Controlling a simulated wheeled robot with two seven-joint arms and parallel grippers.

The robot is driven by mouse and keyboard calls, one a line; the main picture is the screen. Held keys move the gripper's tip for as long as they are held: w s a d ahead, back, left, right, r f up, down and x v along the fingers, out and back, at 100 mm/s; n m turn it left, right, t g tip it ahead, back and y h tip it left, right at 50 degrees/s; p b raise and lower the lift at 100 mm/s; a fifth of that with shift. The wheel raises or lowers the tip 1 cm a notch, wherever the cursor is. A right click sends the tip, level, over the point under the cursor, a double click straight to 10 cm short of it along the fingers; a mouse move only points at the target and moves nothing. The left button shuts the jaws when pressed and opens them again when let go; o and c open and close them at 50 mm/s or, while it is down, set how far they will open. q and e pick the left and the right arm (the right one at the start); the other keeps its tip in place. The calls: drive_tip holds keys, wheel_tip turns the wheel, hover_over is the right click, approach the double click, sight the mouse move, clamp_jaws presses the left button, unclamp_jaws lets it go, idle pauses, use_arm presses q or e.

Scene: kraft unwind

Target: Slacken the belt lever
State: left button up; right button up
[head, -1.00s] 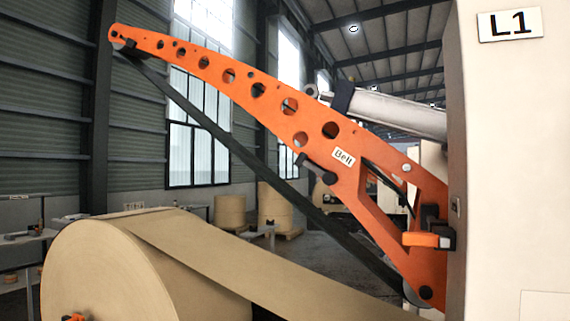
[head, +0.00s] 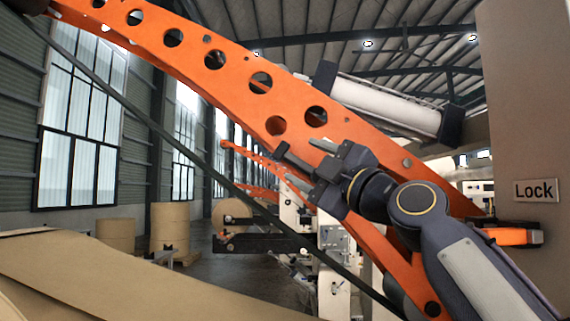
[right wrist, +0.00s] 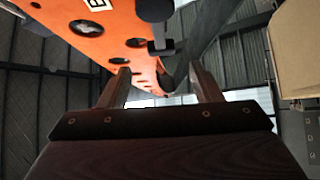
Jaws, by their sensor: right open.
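The belt lever (head: 292,157) is a small black bar on the side of the long orange arm (head: 190,62). In the right wrist view the black lever (right wrist: 160,47) hangs from a round dark hub, beyond my fingertips and between their lines. My right gripper (head: 317,168) is open and empty beside the lever, coming from the lower right. It also shows in the right wrist view (right wrist: 160,78), its two fingers apart. I cannot tell whether a finger touches the lever. The label by it is mostly hidden; only a "B" (right wrist: 97,4) shows. My left gripper is out of view.
An orange handle (head: 510,236) sits under a "Lock" sign (head: 535,190) on the right panel. A dark belt (head: 190,150) runs slanting below the orange arm. A large kraft roll's paper web (head: 110,275) fills the lower left. Smaller rolls (head: 170,225) stand behind.

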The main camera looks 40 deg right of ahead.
sight(283, 152)
drive_tip(key=p+x, duration=0.3)
drive_tip(key=x, duration=0.3)
drive_tip(key=shift+w+r+p, duration=0.2)
drive_tip(key=shift+w+p, duration=0.1)
drive_tip(key=shift+w, duration=0.5)
clamp_jaws()
